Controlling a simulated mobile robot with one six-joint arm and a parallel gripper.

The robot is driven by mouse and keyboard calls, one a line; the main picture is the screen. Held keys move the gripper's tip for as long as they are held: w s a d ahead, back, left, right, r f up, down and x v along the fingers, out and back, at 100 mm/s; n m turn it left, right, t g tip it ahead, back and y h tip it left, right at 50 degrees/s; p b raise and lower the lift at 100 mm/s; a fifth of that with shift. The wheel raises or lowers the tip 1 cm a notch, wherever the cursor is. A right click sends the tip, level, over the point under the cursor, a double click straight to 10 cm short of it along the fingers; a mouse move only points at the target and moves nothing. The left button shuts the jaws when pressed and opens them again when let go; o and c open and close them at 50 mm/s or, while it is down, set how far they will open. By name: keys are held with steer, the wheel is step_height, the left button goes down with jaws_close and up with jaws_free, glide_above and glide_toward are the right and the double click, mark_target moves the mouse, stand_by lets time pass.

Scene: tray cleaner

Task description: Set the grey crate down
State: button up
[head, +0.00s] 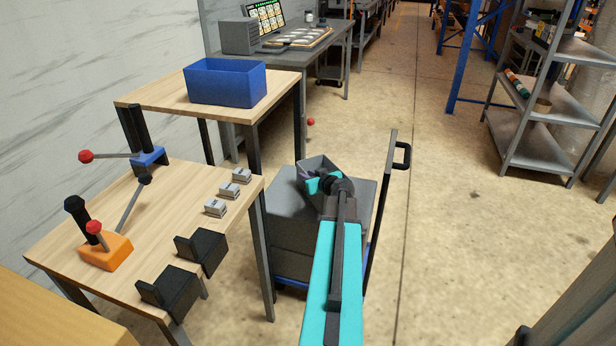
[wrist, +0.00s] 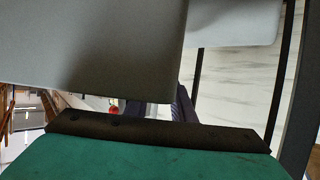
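A small grey crate (head: 314,162) shows at my gripper in the head view, over a grey block-like stack (head: 292,225) on a trolley. Its far wall is seen and it looks tilted; my arm covers much of the rest. My gripper (head: 322,182) is at the crate's near side. In the wrist view a large grey panel (wrist: 90,50), probably the crate's wall, fills the upper left, close to the dark bar across the green part of my gripper. The fingertips are hidden, so I cannot tell whether they are shut, or whether the crate touches the stack.
The trolley's upright handle (head: 401,156) stands right of my arm. A wooden table (head: 150,215) with levers and black brackets is close on the left. Behind it another table (head: 140,102) bears a blue bin (head: 225,88). Open floor lies right, before a metal shelf (head: 540,150).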

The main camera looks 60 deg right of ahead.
steer(key=shift+v, duration=6)
steer(key=shift+f, duration=0.1)
steer(key=shift+p, duration=0.3)
